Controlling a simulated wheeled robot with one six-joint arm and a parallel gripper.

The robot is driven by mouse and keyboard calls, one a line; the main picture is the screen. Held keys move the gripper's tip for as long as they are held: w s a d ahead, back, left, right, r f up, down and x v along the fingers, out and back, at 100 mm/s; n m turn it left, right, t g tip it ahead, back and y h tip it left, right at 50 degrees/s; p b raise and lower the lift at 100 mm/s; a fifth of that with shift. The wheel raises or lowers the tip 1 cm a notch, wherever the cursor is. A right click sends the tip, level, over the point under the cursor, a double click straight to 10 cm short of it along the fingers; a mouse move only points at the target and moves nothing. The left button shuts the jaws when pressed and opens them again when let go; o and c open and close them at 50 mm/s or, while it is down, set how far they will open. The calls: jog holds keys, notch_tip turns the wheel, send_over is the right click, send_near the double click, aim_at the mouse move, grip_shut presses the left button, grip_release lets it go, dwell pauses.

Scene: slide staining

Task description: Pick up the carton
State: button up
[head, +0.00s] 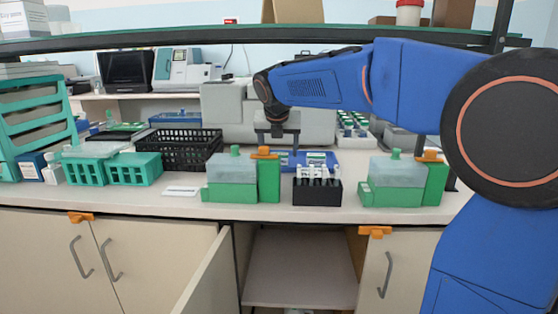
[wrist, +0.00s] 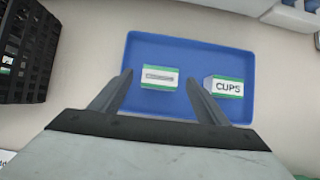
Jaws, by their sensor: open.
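My gripper (head: 277,141) points down over the blue tray on the counter, with its jaws open and empty. In the wrist view its fingertips (wrist: 158,82) are spread on either side of a small white carton with green edges (wrist: 160,78). I cannot tell how far above the carton they are. The carton lies in the blue tray (wrist: 190,45), and its label is too blurred to read. A second white and green carton marked "CUPS" (wrist: 226,87) lies to its right, beyond the right finger.
A black basket (head: 178,150) stands left of the tray. Green staining containers (head: 231,180) (head: 391,183) and a black vial rack (head: 317,192) stand in front. A shelf (head: 200,39) runs above. A cabinet door (head: 208,278) hangs open below the counter.

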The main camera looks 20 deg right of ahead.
jog(key=x, duration=0.3)
jog(key=shift+w+f, duration=0.1)
jog(key=shift+w, duration=0.05)
jog(key=c, duration=1.1)
